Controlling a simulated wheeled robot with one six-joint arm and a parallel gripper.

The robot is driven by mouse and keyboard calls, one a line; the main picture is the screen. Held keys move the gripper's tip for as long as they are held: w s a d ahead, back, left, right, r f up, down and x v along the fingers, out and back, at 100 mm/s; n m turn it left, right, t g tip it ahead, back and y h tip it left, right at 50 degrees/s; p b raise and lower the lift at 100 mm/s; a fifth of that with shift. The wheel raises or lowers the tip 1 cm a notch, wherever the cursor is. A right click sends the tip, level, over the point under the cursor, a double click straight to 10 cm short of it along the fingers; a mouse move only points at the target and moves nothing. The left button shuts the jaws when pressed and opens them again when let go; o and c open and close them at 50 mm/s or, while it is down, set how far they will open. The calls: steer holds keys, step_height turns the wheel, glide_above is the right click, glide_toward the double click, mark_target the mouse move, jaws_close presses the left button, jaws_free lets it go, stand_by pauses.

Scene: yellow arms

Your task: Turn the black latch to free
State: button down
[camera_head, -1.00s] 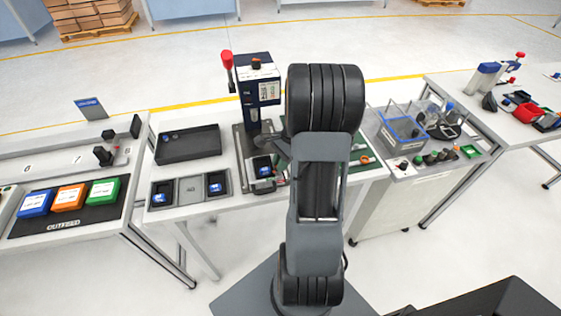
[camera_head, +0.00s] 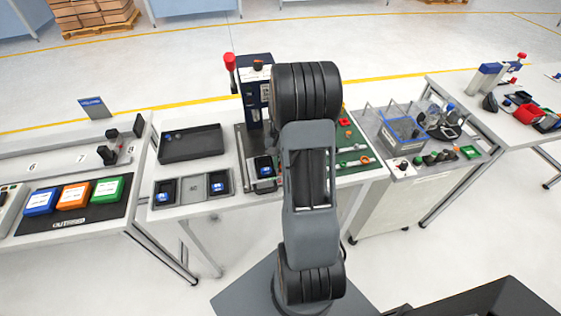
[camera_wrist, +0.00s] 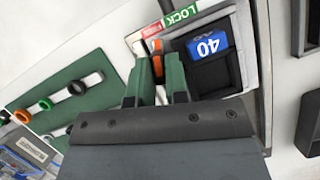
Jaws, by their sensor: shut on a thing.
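In the wrist view my gripper (camera_wrist: 158,85) has its two green fingers close together on a small latch (camera_wrist: 158,64), dark with an orange end that shows between and just beyond the fingertips. The fingers hide most of the latch, so its exact angle is hard to tell. A green LOCK label (camera_wrist: 181,15) lies just beyond it, and a red-and-white label sits to its left. Right of the latch is a black holder with a blue block marked 40 (camera_wrist: 207,46). In the head view my arm hides the gripper and latch; the black holder (camera_head: 264,166) shows left of the arm.
A press with a red-knobbed lever (camera_head: 230,62) stands behind the holder. A black tray (camera_head: 190,143) and a grey tray with blue blocks (camera_head: 193,187) lie to the left. A green board with coloured rings (camera_wrist: 68,100) is on the other side of the gripper.

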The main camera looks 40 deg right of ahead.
steer(key=shift+n+g+h, duration=0.3)
steer(key=shift+n+h, duration=0.1)
steer(key=shift+n, duration=1)
steer(key=c, duration=1.1)
jaws_free()
steer(key=shift+r, duration=0.1)
